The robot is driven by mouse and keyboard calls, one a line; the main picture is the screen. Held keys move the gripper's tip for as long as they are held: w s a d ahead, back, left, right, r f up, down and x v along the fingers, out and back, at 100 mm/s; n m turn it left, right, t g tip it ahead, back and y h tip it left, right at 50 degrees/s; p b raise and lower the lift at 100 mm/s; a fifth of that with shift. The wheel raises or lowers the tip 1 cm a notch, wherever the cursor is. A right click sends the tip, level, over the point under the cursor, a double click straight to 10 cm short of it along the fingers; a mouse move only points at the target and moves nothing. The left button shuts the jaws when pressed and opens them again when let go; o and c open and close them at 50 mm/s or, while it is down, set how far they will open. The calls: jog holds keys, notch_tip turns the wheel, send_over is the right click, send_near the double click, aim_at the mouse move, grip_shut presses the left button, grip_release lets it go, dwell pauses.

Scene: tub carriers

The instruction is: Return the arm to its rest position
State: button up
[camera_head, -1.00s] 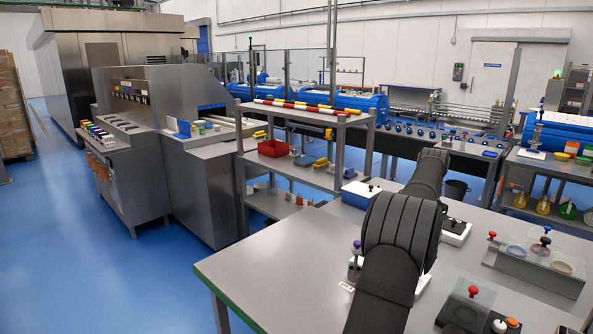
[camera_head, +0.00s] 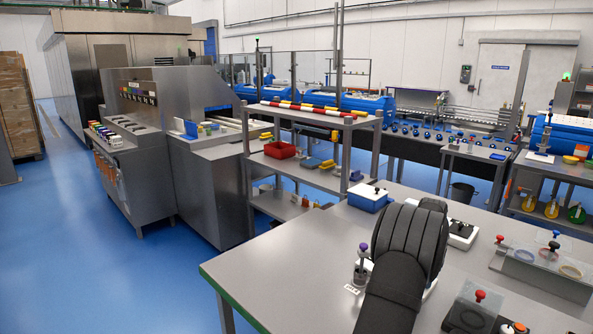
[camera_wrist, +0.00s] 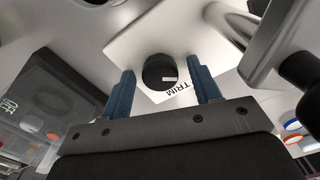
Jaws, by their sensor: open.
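My arm (camera_head: 412,240) rises from the bottom edge over the right-hand grey table in the head view. Its far part is mostly hidden behind the thick ribbed joint, and my gripper does not show there. In the wrist view my gripper (camera_wrist: 162,82) has its two blue fingers well apart, with nothing held between them. Beyond the fingertips is a white plate (camera_wrist: 138,48) marked "TRIM" with a round dark part (camera_wrist: 159,72) on it. I cannot tell how far the fingers are from the plate.
A purple-knobbed device (camera_head: 363,254) stands just left of my arm. A blue and white box (camera_head: 369,197) sits behind it. The table's left part (camera_head: 270,275) is bare.

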notch_tip(320, 180, up, 18)
notch_tip(320, 180, down, 18)
jog(key=shift+f, duration=0.15)
jog(key=m, duration=0.3)
jog(key=shift+r+m, duration=0.3)
jog(key=shift+m, duration=0.1)
notch_tip(320, 180, up, 17)
jog(key=n, duration=0.3)
jog(key=shift+s+d, duration=0.3)
jog(key=shift+s, duration=0.1)
jog(key=shift+f, duration=0.1)
dwell(0.8)
